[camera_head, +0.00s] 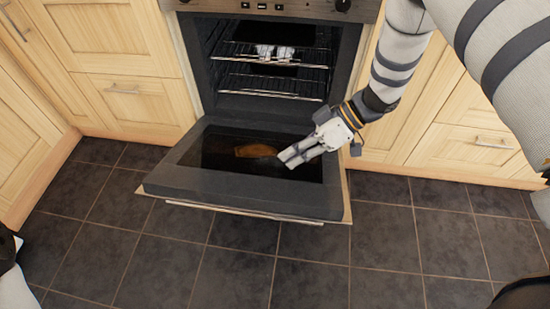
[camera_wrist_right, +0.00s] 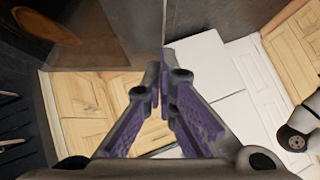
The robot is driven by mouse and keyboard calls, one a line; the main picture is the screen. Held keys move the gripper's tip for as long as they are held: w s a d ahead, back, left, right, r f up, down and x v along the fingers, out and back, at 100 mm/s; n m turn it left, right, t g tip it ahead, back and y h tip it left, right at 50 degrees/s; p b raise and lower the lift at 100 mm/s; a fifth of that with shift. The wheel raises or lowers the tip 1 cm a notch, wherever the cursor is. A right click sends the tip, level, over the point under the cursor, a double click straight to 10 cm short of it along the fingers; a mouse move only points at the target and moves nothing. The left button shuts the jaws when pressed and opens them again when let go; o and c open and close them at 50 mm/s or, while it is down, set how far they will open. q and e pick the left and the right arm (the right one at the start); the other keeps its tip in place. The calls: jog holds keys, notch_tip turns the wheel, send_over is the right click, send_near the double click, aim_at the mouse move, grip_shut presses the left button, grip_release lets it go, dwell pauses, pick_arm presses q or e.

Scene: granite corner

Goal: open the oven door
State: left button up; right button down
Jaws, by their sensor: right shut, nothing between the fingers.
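The oven door (camera_head: 165,180) hangs folded down, wide open, with its dark inner glass facing up and its handle bar (camera_head: 250,212) along the front edge. The oven cavity (camera_head: 222,60) behind it is exposed. My right gripper (camera_head: 287,158) is over the right part of the inner glass, its fingers shut and empty, pointing left. I cannot tell whether it touches the glass. The purple-padded fingers also show close together in the right wrist view (camera_wrist_right: 163,82). My left gripper is not in view.
Wire racks (camera_head: 270,90) sit inside the oven. Wooden cabinets (camera_head: 130,100) stand on the left, and drawers (camera_head: 480,148) on the right. The dark tiled floor (camera_head: 300,275) in front of the door is clear.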

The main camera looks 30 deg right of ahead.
jog(key=x, duration=0.7)
jog(key=shift+s+a+f+b, duration=0.15)
jog(key=shift+s+f+b, duration=0.15)
jog(key=shift+f+b, duration=0.15)
jog(key=f, duration=0.1)
jog(key=a+f, duration=0.1)
jog(key=f, duration=0.1)
jog(key=shift+s+a+f, duration=0.15)
jog(key=shift+s+f, duration=0.05)
jog(key=shift+s, duration=0.15)
jog(key=shift+s+a+f, duration=0.1)
jog(key=shift+f, duration=0.25)
pick_arm(q)
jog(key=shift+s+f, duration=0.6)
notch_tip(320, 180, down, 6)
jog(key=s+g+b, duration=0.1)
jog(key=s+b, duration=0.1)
jog(key=b, duration=0.5)
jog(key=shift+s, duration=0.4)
pick_arm(e)
jog(key=s+a+f, duration=0.1)
jog(key=s+f, duration=0.1)
jog(key=f, duration=0.4)
jog(key=s+a+f, duration=0.2)
jog(key=f, duration=0.4)
jog(key=shift+f, duration=0.35)
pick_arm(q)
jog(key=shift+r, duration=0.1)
pick_arm(e)
jog(key=shift+s, duration=0.15)
